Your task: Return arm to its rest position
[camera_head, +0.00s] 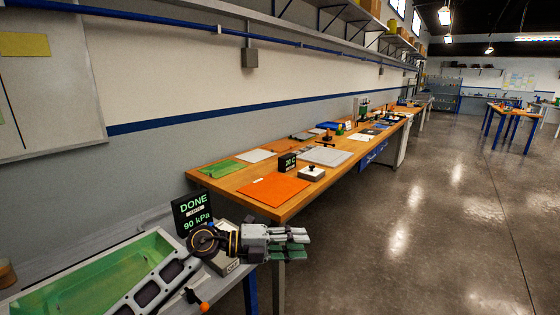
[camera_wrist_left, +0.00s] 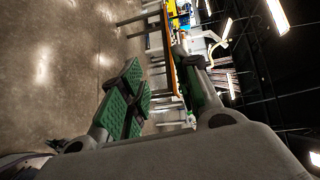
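My left arm comes in from the lower left in the head view, stretched over the near bench and the green bath. My left gripper (camera_head: 300,240) is at its end, in the air just right of the dark display, near the front corner of the wooden bench. In the left wrist view the gripper (camera_wrist_left: 160,68) shows two fingers with green pads standing apart. Nothing is between them; floor and bench show through the gap. My right gripper is in neither view.
A tray with green inside (camera_head: 85,285) lies below my left arm. A display (camera_head: 193,213) reading DONE, 90 kPa stands close to the wrist. The wooden bench (camera_head: 228,192) holds an orange mat (camera_head: 274,189) and several items. Open floor (camera_head: 410,240) lies to the right.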

